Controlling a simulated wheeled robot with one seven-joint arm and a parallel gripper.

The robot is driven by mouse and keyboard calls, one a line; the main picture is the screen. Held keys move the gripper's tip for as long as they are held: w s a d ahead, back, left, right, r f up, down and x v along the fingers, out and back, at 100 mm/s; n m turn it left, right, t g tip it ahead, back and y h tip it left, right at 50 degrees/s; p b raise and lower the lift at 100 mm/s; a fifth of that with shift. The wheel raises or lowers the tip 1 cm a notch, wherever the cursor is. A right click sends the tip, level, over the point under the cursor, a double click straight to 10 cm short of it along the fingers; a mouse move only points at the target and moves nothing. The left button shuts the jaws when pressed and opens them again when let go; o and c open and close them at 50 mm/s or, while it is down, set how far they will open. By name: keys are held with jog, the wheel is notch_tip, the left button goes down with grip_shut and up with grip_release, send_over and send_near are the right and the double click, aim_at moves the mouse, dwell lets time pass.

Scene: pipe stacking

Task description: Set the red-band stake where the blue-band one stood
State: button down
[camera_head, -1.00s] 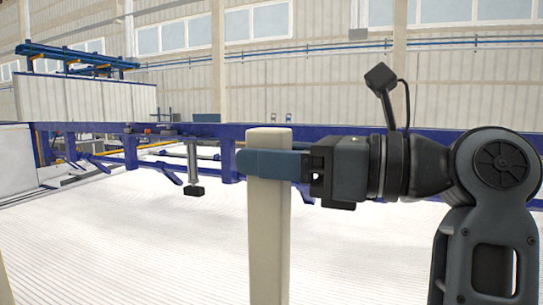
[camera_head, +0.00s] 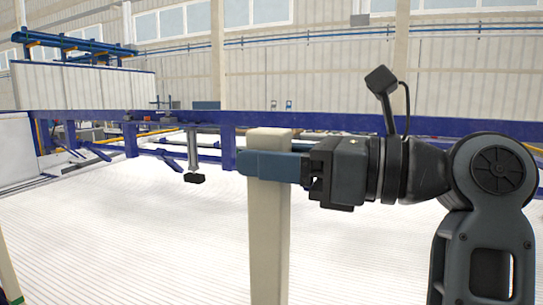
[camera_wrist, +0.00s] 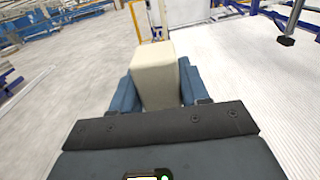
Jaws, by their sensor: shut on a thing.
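A pale beige square stake (camera_head: 268,225) stands upright in my gripper (camera_head: 265,163). The blue-grey fingers are shut on it just below its top, and it runs down out of the bottom of the head view. In the wrist view its top (camera_wrist: 154,58) sits between the two fingers (camera_wrist: 155,88). No coloured band shows on the visible part of this stake, so I cannot tell which one it is. No stake with a blue band and no empty stake place can be made out.
A long blue steel frame (camera_head: 350,124) crosses behind the stake, with a dark-footed leg (camera_head: 194,178) hanging from it. A pale post with a dark green edge (camera_head: 8,270) shows at the lower left edge. The ribbed white floor (camera_head: 140,235) is largely clear.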

jog(key=c, duration=0.9)
grip_release()
jog(key=shift+r, duration=0.1)
jog(key=o, duration=0.4)
jog(key=shift+b+v, duration=0.5)
jog(key=shift+v, duration=3.4)
